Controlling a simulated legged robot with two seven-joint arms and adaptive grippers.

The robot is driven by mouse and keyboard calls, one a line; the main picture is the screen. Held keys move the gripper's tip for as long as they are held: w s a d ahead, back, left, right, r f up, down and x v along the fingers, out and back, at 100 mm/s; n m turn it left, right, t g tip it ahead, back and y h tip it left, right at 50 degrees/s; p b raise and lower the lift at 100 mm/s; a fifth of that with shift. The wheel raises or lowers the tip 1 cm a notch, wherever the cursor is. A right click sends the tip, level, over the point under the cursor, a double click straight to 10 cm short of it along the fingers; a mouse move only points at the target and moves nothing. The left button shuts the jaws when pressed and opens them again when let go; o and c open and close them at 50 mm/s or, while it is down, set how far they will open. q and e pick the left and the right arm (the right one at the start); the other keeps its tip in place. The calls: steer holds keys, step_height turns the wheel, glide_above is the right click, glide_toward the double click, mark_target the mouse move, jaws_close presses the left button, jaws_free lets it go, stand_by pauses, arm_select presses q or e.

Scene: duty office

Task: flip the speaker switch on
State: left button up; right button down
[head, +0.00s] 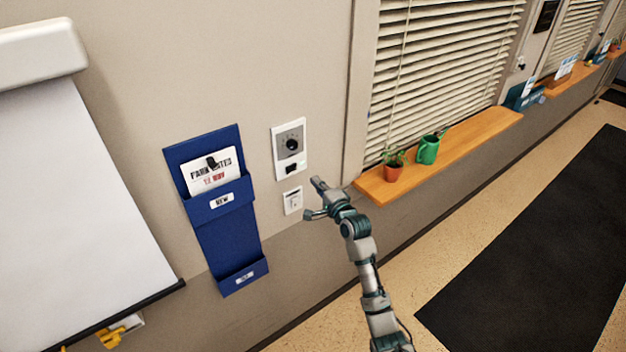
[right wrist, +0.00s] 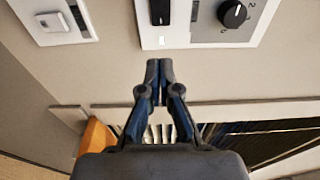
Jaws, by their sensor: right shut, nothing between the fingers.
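The speaker panel (head: 277,155) is a white wall plate with a grey dial face, a round black knob (head: 291,144) and a black switch (head: 292,169) below it. In the right wrist view the black switch (right wrist: 160,11) lies just beyond my fingertips, and the knob (right wrist: 233,14) is to its right. My right gripper (head: 318,184) is shut and empty, close to the wall, right of and below the switch. It also shows in the right wrist view (right wrist: 159,66), with a visible gap to the plate. My left gripper is out of view.
A smaller white switch plate (head: 293,201) sits below the panel. A blue wall pocket (head: 228,235) hangs to the left, beside a flip chart (head: 70,200).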

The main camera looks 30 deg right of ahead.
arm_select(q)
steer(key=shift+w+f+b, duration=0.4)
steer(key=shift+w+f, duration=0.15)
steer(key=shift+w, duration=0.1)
arm_select(e)
steer(key=s+d, duration=0.1)
steer(key=s, duration=0.5)
steer(key=shift+d, duration=0.15)
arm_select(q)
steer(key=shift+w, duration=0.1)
arm_select(e)
steer(key=shift+s, duration=0.1)
